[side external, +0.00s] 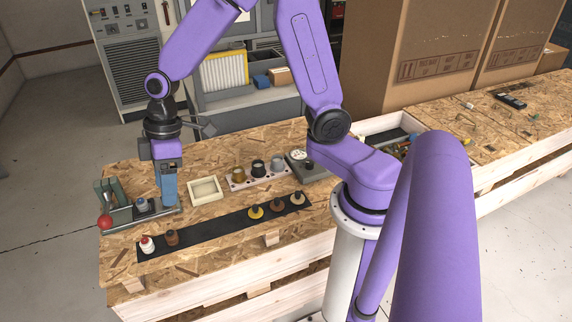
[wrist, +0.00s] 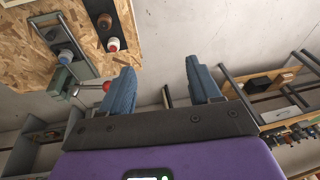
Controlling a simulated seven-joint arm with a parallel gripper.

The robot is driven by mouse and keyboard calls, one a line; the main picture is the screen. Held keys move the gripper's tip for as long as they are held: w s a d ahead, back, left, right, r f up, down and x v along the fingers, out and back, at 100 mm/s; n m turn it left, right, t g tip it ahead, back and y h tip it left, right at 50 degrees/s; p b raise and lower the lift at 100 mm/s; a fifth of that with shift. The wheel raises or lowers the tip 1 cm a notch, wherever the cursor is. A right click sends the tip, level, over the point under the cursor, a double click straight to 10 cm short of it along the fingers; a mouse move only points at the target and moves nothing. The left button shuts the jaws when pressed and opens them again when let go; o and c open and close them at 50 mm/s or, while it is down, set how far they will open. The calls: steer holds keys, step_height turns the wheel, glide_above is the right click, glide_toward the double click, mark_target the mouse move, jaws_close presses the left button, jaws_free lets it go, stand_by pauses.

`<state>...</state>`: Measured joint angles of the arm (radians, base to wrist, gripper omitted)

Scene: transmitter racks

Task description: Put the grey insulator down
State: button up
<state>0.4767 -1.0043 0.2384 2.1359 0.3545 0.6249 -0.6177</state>
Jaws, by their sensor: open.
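My gripper (side external: 168,200) is low over the right part of a metal fixture (side external: 122,222) at the table's left end. In the wrist view my gripper (wrist: 160,68) has its two blue fingers apart with nothing between them. A small grey-blue, pale-based piece (side external: 142,205) stands on the fixture, left of the fingers; it may be the grey insulator. The wrist view shows two greyish pieces on the fixture, one at the far end (wrist: 52,33) and one nearer (wrist: 65,57). Another grey piece (side external: 277,162) stands in a pale holed rack (side external: 237,185).
A red ball handle (side external: 105,221) and green clamp (side external: 109,190) adjoin the fixture. A black strip (side external: 205,235) carries white-red (side external: 147,244), brown (side external: 171,237), yellow (side external: 255,211) and other insulators. A shallow cream tray (side external: 205,190) lies right of my gripper.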

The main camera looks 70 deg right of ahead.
steer(key=s+d+r+n+h, duration=0.1)
steer(key=s+d, duration=0.3)
steer(key=s, duration=0.7)
steer(key=s+d+r+n+h, duration=0.1)
steer(key=s+d+r, duration=0.2)
steer(key=s, duration=0.8)
steer(key=shift+s+d+n+h, duration=0.2)
steer(key=shift+d+n+h, duration=0.1)
steer(key=shift+d, duration=0.6)
